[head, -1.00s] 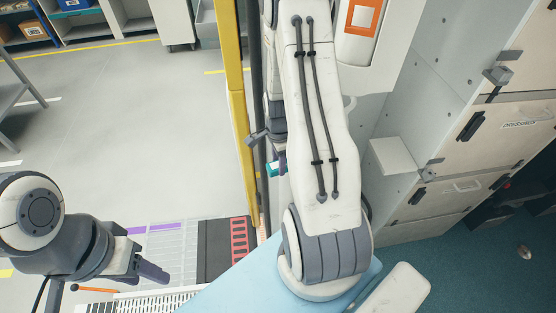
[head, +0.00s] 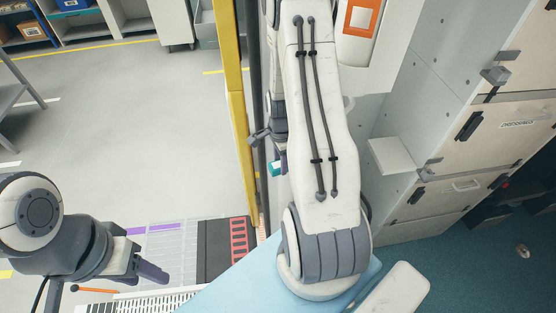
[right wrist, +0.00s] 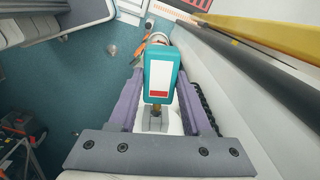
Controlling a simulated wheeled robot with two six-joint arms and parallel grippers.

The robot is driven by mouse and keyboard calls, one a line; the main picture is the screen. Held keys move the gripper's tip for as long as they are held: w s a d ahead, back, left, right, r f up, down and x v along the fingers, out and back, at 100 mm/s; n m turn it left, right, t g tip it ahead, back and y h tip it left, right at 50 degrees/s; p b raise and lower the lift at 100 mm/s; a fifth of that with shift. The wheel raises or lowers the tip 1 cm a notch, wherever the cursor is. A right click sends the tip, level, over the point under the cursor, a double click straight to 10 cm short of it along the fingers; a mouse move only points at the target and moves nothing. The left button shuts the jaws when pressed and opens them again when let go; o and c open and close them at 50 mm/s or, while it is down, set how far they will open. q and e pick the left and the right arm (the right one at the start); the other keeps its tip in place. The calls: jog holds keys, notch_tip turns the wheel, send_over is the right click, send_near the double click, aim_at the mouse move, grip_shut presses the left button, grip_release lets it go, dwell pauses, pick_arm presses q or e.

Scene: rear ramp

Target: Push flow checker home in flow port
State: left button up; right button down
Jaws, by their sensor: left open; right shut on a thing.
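The flow checker (right wrist: 158,82) is a teal block with a white and red label, seen in the right wrist view. A brass-coloured stem shows at its near end, by a small grey block. My right gripper (right wrist: 160,90) is shut on the flow checker, with a purple finger on each side. In the head view a small teal part of the flow checker (head: 273,169) shows beside my right arm, which hides most of that gripper. I cannot make out the flow port for certain. My left gripper (head: 148,269) is open and empty at the lower left.
A yellow post (head: 237,110) and a dark pole stand left of my right arm. Grey and cream cabinets (head: 480,150) with latches fill the right side. An orange-handled tool (head: 97,290) lies below my left gripper. The grey floor at left is mostly clear.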

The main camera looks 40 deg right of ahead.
jog(key=shift+s+d, duration=0.2)
jog(key=shift+d, duration=0.35)
jog(key=shift+s+d, duration=0.2)
jog(key=shift+d, duration=0.35)
jog(key=shift+c, duration=1.3)
grip_release()
notch_tip(320, 180, up, 11)
jog(key=shift+f, duration=0.2)
